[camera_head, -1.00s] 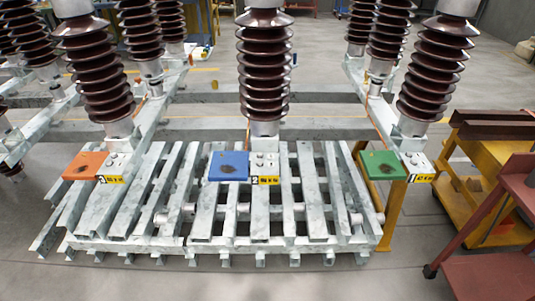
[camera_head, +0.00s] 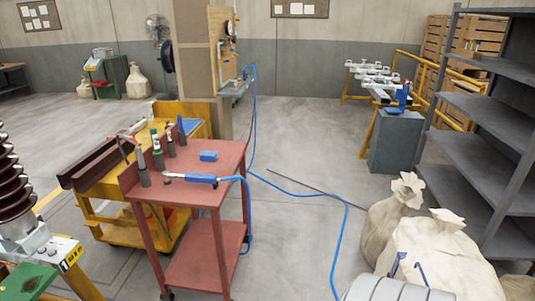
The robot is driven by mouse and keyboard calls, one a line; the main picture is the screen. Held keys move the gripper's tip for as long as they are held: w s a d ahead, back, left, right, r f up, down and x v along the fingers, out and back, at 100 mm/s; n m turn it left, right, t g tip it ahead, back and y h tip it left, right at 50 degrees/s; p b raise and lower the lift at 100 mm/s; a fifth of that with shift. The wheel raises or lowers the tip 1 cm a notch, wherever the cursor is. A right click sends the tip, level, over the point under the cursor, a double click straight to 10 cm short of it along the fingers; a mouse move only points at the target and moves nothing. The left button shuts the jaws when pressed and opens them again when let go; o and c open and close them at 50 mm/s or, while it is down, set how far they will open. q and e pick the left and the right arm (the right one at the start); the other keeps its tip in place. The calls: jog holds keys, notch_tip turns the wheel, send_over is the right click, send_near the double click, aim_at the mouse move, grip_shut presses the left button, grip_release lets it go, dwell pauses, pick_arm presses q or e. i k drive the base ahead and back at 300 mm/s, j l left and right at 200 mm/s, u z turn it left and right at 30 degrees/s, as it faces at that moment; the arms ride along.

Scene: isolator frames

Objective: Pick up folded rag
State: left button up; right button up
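A small blue folded block, which looks like the folded rag (camera_head: 208,156), lies on the top shelf of the red cart (camera_head: 222,170), toward its back right. A blue-handled tool (camera_head: 190,178) with a blue hose lies in front of it on the same top. Several bottles, such as a dark one with a green top (camera_head: 157,150), stand to its left. Neither of my grippers shows in this view.
A yellow cart (camera_head: 95,185) stands behind and left of the red cart. The blue hose (camera_head: 345,225) runs across the floor to the right. White sacks (camera_head: 430,250) and grey shelving (camera_head: 485,150) stand at right. Open floor lies between.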

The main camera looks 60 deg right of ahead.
aim_at(205, 155)
jog(key=z, duration=1.35)
jog(key=i+l+u, duration=0.1)
jog(key=i+l, duration=0.2)
jog(key=i, duration=0.1)
